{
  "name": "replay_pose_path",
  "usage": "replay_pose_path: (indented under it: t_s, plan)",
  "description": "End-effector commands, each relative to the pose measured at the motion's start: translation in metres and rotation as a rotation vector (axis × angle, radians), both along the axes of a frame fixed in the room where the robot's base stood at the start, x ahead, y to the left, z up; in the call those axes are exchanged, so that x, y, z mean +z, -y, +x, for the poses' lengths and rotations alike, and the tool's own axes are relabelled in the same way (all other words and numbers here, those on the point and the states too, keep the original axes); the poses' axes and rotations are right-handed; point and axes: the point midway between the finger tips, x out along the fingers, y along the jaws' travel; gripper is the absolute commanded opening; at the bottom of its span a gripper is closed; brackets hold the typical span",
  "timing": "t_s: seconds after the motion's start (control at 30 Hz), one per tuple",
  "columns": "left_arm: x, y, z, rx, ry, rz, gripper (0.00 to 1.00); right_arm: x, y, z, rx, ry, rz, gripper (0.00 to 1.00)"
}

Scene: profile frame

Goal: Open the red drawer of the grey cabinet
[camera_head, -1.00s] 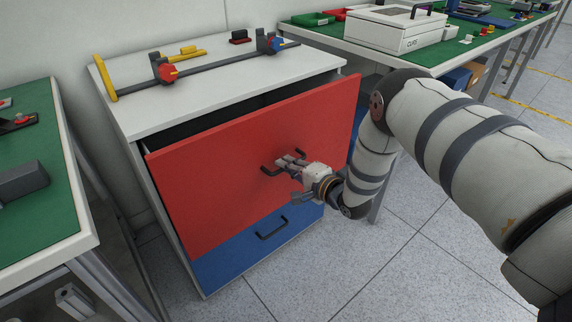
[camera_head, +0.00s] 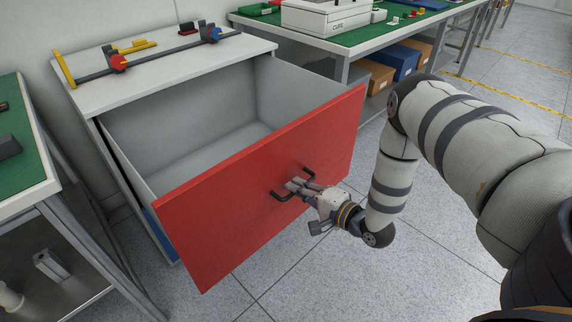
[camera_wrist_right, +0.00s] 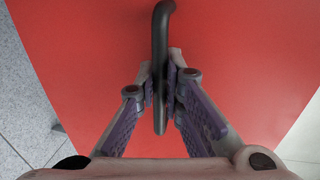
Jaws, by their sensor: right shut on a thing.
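The red drawer (camera_head: 240,190) of the grey cabinet (camera_head: 160,65) stands far out, and its empty grey inside shows. Its dark bar handle (camera_head: 281,196) is on the red front. My right gripper (camera_head: 294,185) is shut on this handle. In the right wrist view the handle (camera_wrist_right: 160,40) runs between the two finger pads of the gripper (camera_wrist_right: 160,88), with the red front (camera_wrist_right: 235,50) behind. My left gripper is not in view.
A clamp rail (camera_head: 150,62) and small coloured parts lie on the cabinet top. A green-topped bench (camera_head: 30,155) stands at the left. Another bench (camera_head: 360,38) with boxes below stands behind right. Tiled floor (camera_head: 400,280) is clear in front.

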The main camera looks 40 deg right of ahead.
Motion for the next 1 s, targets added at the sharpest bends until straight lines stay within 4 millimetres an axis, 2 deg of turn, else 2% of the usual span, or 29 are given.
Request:
replay_pose_path:
  t_s: [0.23,0.67,0.7,0.77,1.0]
  plan:
    - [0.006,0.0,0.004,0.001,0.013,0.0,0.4,0.001,0.002,-0.022,-0.001,0.004,0.0,0.0]
    - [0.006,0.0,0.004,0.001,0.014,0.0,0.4,0.001,0.002,-0.025,-0.001,0.004,-0.001,0.0]
    - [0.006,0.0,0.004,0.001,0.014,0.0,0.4,0.001,0.002,-0.025,-0.001,0.004,-0.001,0.18]
    - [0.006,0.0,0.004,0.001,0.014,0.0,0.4,0.001,0.002,-0.025,-0.001,0.003,-0.001,0.3]
    - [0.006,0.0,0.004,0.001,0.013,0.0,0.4,0.0,0.002,-0.025,0.0,0.002,-0.001,0.3]
